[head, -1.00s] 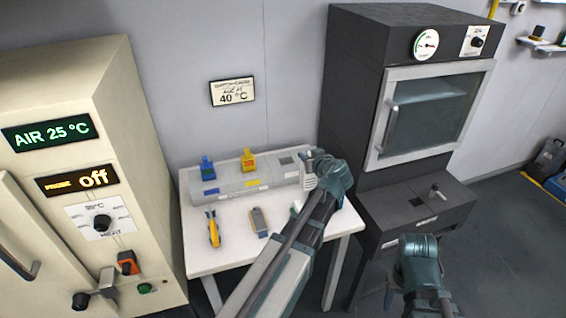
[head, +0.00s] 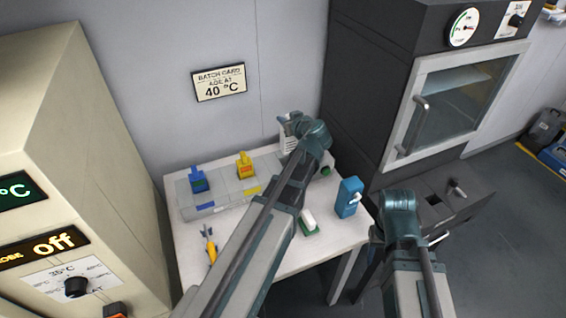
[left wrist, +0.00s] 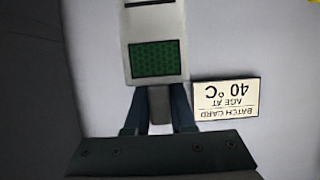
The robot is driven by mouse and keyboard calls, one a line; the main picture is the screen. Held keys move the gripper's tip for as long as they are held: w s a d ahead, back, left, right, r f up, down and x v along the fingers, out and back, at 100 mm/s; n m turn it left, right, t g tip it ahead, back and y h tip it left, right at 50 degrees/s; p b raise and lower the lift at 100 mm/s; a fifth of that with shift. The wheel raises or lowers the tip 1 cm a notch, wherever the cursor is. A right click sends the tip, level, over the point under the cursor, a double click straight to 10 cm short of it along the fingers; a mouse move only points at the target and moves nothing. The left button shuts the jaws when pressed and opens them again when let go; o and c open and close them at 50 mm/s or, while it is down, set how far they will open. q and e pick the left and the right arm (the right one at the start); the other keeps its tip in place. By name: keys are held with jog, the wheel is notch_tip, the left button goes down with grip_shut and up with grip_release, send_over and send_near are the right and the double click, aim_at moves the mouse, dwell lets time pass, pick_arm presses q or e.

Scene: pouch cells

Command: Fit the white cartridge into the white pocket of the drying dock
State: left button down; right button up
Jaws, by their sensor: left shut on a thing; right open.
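My left gripper (head: 298,124) is shut on the white cartridge (head: 287,140), over the right end of the drying dock. In the left wrist view the cartridge (left wrist: 155,28) shows a green panel, with the fingers at its near end. The grey drying dock (head: 225,206) lies along the back of the white table. I cannot tell whether the cartridge touches it. The white pocket is hidden behind the cartridge and my arm. My right gripper (head: 401,205) is right of the table, open and seen from behind, its fingers mostly hidden.
A blue cartridge (head: 197,180) and a yellow cartridge (head: 245,166) stand in the dock. On the white table (head: 187,250) are a yellow tool (head: 211,248), a green-and-white block (head: 309,222) and a blue dispenser (head: 348,197). A dark oven (head: 372,90) stands at right, a cream cabinet (head: 75,150) at left.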

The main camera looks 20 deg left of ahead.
aim_at(285, 142)
pick_arm(q)
notch_tip(285, 142, down, 10)
jog(key=b, duration=1)
jog(key=shift+f, duration=0.1)
jog(key=c, duration=0.8)
grip_release()
jog(key=shift+o, duration=0.2)
